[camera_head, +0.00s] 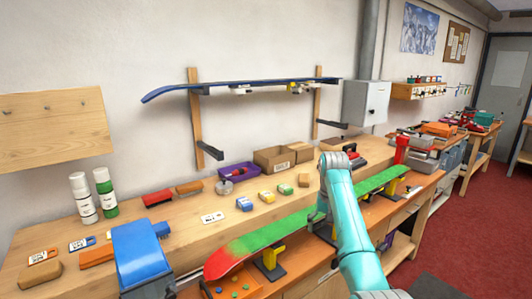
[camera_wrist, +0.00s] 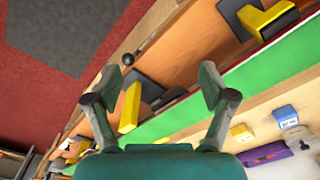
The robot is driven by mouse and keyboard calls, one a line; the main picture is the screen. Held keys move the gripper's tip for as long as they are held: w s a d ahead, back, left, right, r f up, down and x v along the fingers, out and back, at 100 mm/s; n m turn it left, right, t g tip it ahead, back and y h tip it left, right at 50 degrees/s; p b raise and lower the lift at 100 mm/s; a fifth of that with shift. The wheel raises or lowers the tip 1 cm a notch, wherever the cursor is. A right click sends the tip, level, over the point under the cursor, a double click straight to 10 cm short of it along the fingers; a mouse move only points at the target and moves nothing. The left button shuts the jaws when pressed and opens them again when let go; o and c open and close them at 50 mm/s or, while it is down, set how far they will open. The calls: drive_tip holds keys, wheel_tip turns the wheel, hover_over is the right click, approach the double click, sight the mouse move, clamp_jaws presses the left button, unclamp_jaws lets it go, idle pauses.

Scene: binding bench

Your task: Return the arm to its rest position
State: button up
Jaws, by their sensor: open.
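My teal arm (camera_head: 352,225) reaches up over the front of the bench, in front of the green and red board (camera_head: 275,230). My gripper (camera_wrist: 161,84) shows in the wrist view with its two fingers spread wide and nothing between them. The green board (camera_wrist: 285,68) and a yellow support (camera_wrist: 130,108) lie beyond the fingers, apart from them as far as I can tell. In the head view the gripper's fingertips cannot be made out clearly.
A blue board (camera_head: 240,84) rests on the wall rack. Red floor (camera_head: 465,225) is open at right.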

drive_tip(key=s+f+t, duration=0.2)
drive_tip(key=s+f, duration=0.2)
drive_tip(key=f, duration=1)
drive_tip(key=s+f+t, duration=0.1)
drive_tip(key=s+f, duration=0.3)
drive_tip(key=f, duration=1)
drive_tip(key=s+f+t, duration=0.2)
drive_tip(key=s+f, duration=0.5)
drive_tip(key=s, duration=0.3)
drive_tip(key=s+f+t, duration=0.2)
drive_tip(key=s+f, duration=0.4)
drive_tip(key=s, duration=0.4)
drive_tip(key=s+r+n+t, duration=0.1)
drive_tip(key=s+r+t, duration=0.15)
drive_tip(key=s, duration=1.05)
drive_tip(key=s+r+t, duration=0.1)
drive_tip(key=s+r, duration=0.3)
drive_tip(key=s, duration=0.8)
drive_tip(key=s+r+t, duration=0.1)
drive_tip(key=s+r, duration=0.7)
drive_tip(key=r, duration=0.3)
drive_tip(key=s+r+t, duration=0.2)
drive_tip(key=s+r, duration=0.6)
drive_tip(key=r, duration=0.3)
drive_tip(key=shift+a+n, duration=0.2)
drive_tip(key=shift+n, duration=0.2)
drive_tip(key=shift+r+t, duration=0.1)
drive_tip(key=shift+t, duration=0.15)
